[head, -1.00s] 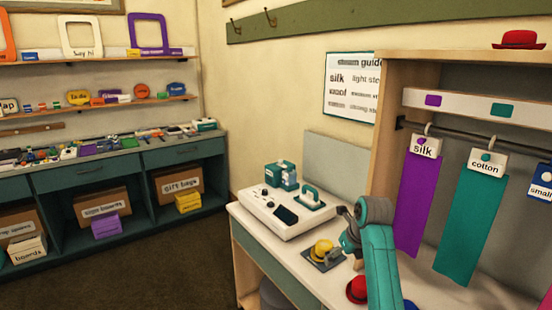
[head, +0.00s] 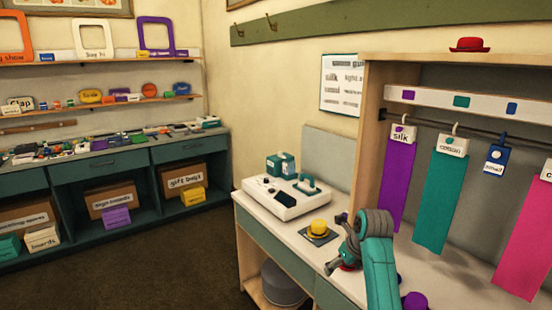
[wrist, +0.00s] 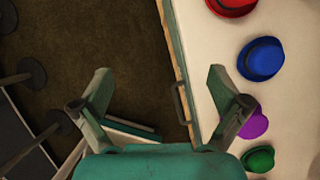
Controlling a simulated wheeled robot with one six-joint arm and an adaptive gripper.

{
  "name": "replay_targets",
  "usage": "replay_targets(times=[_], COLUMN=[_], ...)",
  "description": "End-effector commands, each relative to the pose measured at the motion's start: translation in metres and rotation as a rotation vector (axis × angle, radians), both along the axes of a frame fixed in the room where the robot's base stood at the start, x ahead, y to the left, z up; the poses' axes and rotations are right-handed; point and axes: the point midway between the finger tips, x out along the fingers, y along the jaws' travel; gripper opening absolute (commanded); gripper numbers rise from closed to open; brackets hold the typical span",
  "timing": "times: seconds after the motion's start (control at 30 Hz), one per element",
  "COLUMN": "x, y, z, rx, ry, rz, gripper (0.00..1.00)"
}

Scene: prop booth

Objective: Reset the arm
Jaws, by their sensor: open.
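My gripper (head: 336,264) is at the front edge of the white counter (head: 300,246) in the head view, to the right of and nearer than the yellow hat (head: 319,227). The yellow hat sits on a small dark mat (head: 333,237). In the wrist view my gripper (wrist: 159,76) has its two fingers spread wide with nothing between them. It hangs over the counter's edge and the dark floor. A red hat (wrist: 232,4), a blue hat (wrist: 262,59), a purple hat (wrist: 255,126) and a green hat (wrist: 260,158) lie along the counter to its right.
A white steam station (head: 287,202) stands at the counter's back left. Colored cloth strips, such as the purple one (head: 396,185), hang from a rail at right. A drawer handle (wrist: 181,103) juts from the counter front. Floor (head: 190,260) at left is clear.

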Motion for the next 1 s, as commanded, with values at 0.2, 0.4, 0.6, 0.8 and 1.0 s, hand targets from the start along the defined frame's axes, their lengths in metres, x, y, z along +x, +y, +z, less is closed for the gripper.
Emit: replay_targets(times=[0.2,0.4,0.6,0.8,1.0], x=[-0.010,-0.026,-0.061,-0.109,-0.165], y=[0.002,0.004,0.006,0.008,0.010], z=[-0.032,-0.073,-0.134,-0.190,-0.232], rx=[-0.033,-0.084,-0.182,-0.314,-0.464], ry=[-0.034,-0.086,-0.166,-0.261,-0.346], rz=[0.068,0.165,0.321,0.503,0.679], gripper=[0.99,0.99,0.99,0.99,0.99])
